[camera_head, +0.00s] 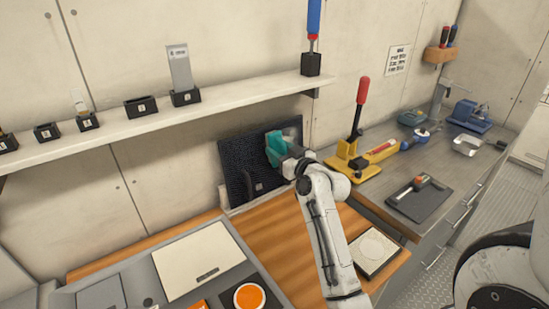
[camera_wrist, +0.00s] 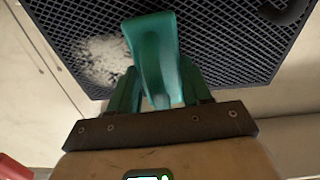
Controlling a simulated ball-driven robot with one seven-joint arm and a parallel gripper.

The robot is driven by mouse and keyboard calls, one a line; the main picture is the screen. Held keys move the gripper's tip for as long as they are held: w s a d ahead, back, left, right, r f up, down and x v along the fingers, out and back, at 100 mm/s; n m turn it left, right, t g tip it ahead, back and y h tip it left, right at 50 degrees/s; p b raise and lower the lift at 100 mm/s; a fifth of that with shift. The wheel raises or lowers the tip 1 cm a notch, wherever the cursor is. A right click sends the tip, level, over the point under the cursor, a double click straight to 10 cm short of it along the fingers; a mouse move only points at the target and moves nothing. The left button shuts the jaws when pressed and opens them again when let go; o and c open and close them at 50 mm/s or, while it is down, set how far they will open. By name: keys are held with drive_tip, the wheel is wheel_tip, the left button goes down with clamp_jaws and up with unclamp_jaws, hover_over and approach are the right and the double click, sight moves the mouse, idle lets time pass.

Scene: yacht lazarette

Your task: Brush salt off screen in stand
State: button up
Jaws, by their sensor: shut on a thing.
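The screen (camera_head: 240,165) is a dark square mesh panel leaning upright against the wall on the wooden bench. It fills the top of the wrist view (camera_wrist: 235,45). A whitish salt patch (camera_wrist: 103,60) lies on the mesh, left of the tool. My gripper (camera_head: 284,156) is in front of the screen's right part. In the wrist view my gripper (camera_wrist: 160,88) is shut on a teal tool (camera_wrist: 152,45), apparently the brush, which extends toward the mesh. Its bristles are hidden, so I cannot tell whether it touches. The stand (camera_head: 237,209) shows as a pale strip under the screen.
A shelf (camera_head: 130,125) with small black holders runs above. A yellow-based tool with a red handle (camera_head: 362,90) stands right of the screen. A grey tray (camera_head: 130,262) lies front left, and a pale square plate (camera_head: 374,250) front right. Bare wood (camera_head: 270,235) lies between.

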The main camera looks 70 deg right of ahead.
drive_tip(key=shift+s+d, duration=0.2)
drive_tip(key=shift+d, duration=0.1)
